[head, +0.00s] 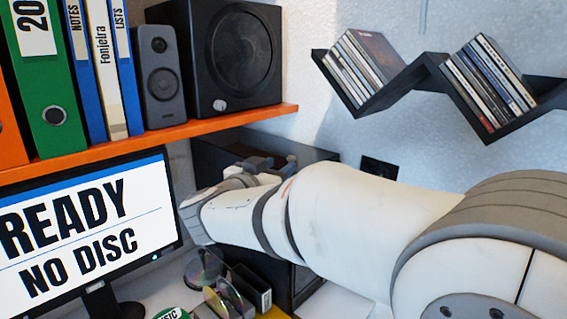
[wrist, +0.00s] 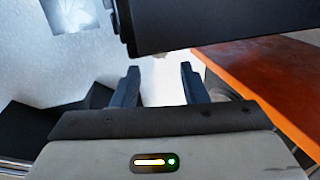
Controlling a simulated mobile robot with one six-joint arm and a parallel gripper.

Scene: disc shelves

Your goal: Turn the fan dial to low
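I cannot make out a fan or a fan dial in either view. My gripper (head: 270,163) is at the end of my white arm, in front of a black cabinet below the orange shelf. In the wrist view my gripper (wrist: 160,82) has its two dark fingers spread apart, with bright pale background between them and no object held. A large black box (wrist: 235,22) is beyond the fingertips at the top of that view. My arm hides part of the area beneath the shelf.
The orange shelf (head: 150,142) carries binders (head: 48,75), a small speaker (head: 160,78) and a large black speaker (head: 235,55). A monitor (head: 90,235) stands at left. A zigzag disc rack (head: 400,82) is on the wall.

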